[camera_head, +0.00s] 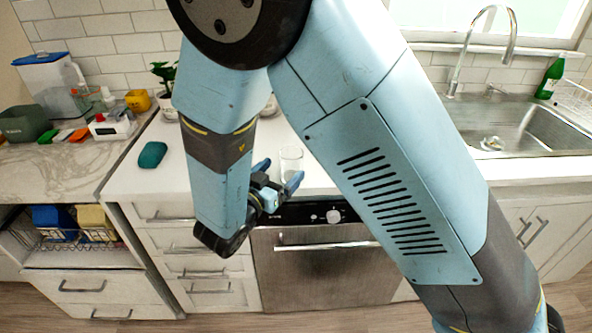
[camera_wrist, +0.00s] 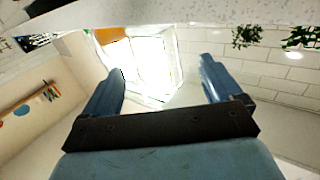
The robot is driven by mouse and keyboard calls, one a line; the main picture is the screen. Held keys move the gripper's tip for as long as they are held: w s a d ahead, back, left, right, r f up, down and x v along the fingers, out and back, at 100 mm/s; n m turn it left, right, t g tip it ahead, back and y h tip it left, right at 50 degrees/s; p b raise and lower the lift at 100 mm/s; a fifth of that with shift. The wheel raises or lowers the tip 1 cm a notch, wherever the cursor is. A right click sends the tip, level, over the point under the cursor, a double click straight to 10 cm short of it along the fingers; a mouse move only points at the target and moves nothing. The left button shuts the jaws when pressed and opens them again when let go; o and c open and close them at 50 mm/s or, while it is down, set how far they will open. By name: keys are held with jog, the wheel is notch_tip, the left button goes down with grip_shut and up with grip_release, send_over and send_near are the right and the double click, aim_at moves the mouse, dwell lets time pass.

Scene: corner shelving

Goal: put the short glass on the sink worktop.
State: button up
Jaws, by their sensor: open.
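A clear glass (camera_head: 291,160) stands upright on the white worktop, left of my large arm link in the head view. My gripper (camera_head: 281,171) is open, with its two blue fingers low in front of the glass. The fingers look close to it; whether it lies between them I cannot tell. In the wrist view my gripper (camera_wrist: 160,68) shows both fingers spread, with a bright pale shape behind and no clear glass. The sink (camera_head: 520,125) is at the right, set in the sink worktop (camera_head: 480,160). My arm hides the worktop between glass and sink.
A teal object (camera_head: 152,155) and a potted plant (camera_head: 165,75) stand left of my arm. A tall faucet (camera_head: 510,40) rises behind the sink, with a green bottle (camera_head: 549,78) at the far right. An oven (camera_head: 320,265) is below the glass.

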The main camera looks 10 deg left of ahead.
aim_at(285, 169)
jog(key=shift+f+x, duration=0.2)
jog(key=shift+x, duration=2.4)
jog(key=shift+d, duration=0.1)
jog(key=shift+c, duration=0.2)
jog(key=c, duration=1.3)
